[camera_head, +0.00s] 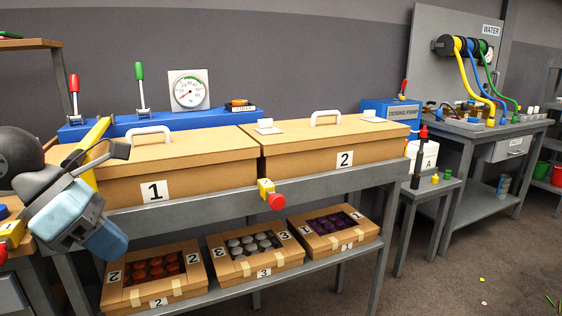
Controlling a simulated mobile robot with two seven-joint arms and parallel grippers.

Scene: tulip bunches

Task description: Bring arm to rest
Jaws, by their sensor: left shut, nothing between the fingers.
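My left arm comes in from the left edge, with a black joint and light-blue and grey links. My left gripper (117,151) is at its upper right end, in front of the wooden box marked 1 (205,180). It is shut and empty. A yellow bar (98,135) shows behind it; whether they touch, I cannot tell. My right gripper is not in view.
A closed wooden box marked 2 (300,163) stands beside box 1 on the grey bench. A red button on a yellow block (266,190) sits on the bench's front edge. Several crates (165,297) fill the lower shelf.

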